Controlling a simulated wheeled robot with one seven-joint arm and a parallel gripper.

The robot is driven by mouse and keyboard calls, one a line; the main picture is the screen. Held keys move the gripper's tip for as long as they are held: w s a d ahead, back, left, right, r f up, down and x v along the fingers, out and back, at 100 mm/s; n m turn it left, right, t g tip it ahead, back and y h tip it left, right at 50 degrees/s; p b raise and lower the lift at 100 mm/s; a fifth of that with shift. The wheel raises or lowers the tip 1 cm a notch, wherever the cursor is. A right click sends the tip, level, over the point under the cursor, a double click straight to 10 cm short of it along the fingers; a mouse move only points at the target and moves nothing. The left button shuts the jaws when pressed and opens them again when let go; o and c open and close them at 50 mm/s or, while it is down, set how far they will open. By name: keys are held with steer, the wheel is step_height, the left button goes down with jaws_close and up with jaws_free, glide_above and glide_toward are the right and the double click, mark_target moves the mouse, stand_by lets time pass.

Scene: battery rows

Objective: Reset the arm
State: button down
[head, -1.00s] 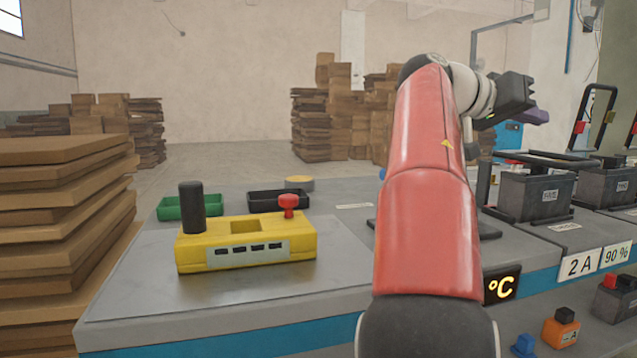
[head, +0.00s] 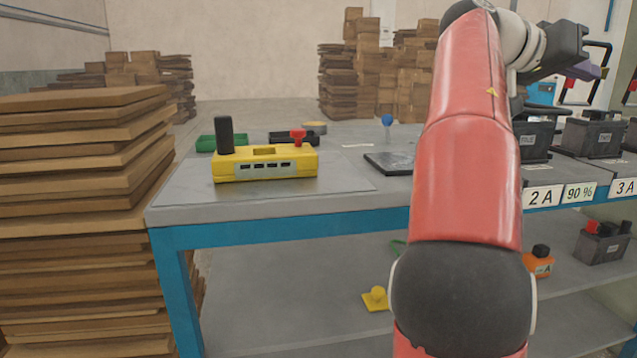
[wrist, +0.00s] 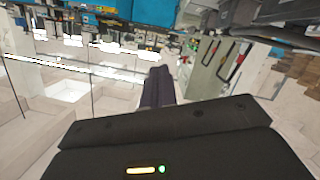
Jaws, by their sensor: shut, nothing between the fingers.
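My red arm stands upright in the right half of the head view, with its end bent over to the right. My gripper (head: 592,70) is at the upper right, held in the air above the row of batteries. It also shows in the wrist view (wrist: 158,82), where its purple fingers are together with nothing between them. The wrist view is tilted and shows the room beyond the gripper.
A blue-framed workbench (head: 290,233) carries a yellow device (head: 262,163), a green tray (head: 206,143), a black tray (head: 290,137) and batteries (head: 595,137). A lower shelf (head: 290,300) holds small coloured items. Stacked boards (head: 75,200) stand at the left.

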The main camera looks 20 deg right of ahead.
steer(key=w+a+f+n+t+y+p, duration=0.2)
steer(key=a+f+n+t+y, duration=0.25)
steer(key=f, duration=0.35)
steer(key=w+a+f+n+t+y+p, duration=0.1)
steer(key=a+f+n+t+y+p, duration=0.2)
steer(key=a+f, duration=0.35)
steer(key=s+a+f+n+y+p, duration=0.1)
steer(key=s+a+f+n+y, duration=0.1)
steer(key=a+f, duration=0.4)
steer(key=s+a+f+n+t+y+p, duration=0.1)
steer(key=s+a+f, duration=0.4)
steer(key=a, duration=0.7)
steer(key=s+a+f+n+y+p, duration=0.2)
steer(key=s+a+f+n+y, duration=0.1)
steer(key=a+f, duration=0.4)
steer(key=a+n+y, duration=0.1)
steer(key=a+n, duration=0.1)
steer(key=a, duration=0.1)
steer(key=shift+s+f+y+p, duration=0.25)
steer(key=shift+f+y+p, duration=0.05)
steer(key=shift+f+y, duration=0.1)
steer(key=shift+d, duration=0.1)
